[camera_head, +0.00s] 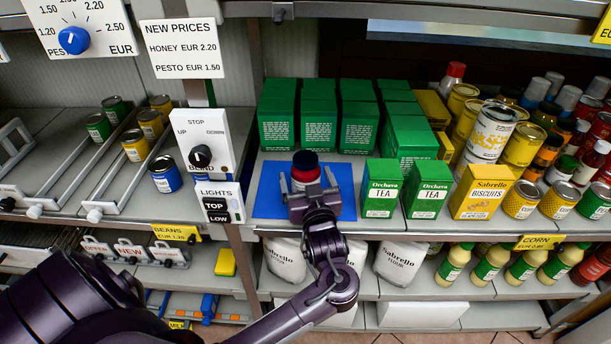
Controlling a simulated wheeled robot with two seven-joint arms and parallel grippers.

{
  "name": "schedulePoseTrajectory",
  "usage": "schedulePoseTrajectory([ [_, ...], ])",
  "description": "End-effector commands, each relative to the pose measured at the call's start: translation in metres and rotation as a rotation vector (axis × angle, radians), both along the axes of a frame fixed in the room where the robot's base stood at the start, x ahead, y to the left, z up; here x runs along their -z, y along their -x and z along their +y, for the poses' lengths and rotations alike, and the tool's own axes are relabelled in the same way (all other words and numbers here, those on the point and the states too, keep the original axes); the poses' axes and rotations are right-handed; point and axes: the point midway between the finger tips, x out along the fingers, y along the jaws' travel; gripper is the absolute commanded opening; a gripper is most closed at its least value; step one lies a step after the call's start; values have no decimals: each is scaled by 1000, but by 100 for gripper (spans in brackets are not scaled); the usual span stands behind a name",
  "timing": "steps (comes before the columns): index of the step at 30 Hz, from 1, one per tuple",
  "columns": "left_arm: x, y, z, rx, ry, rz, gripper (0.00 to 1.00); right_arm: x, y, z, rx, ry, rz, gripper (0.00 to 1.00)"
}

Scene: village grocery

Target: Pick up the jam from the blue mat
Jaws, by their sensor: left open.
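The jar's lower front is partly hidden by the gripper. I cannot tell whether the fingers touch the jar. My right gripper is not in view.
Green tea boxes (379,187) and a yellow biscuits box (482,191) stand close to the mat's right. More green boxes (319,121) stand behind it. A control panel (202,142) is at the left. White flour bags (285,259) sit on the shelf below.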

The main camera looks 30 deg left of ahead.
Motion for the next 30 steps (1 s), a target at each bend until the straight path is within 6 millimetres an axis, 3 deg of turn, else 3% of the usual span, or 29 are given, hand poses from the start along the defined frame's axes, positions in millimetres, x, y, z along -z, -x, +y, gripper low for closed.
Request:
schedulePoseTrajectory([
  [10,1,-7,8,0,1,1,87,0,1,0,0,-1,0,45],
  [25,1,-7,8,-1,1,1,23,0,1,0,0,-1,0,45],
  [30,-1,-7,8,-1,0,-3,20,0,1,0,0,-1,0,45],
])
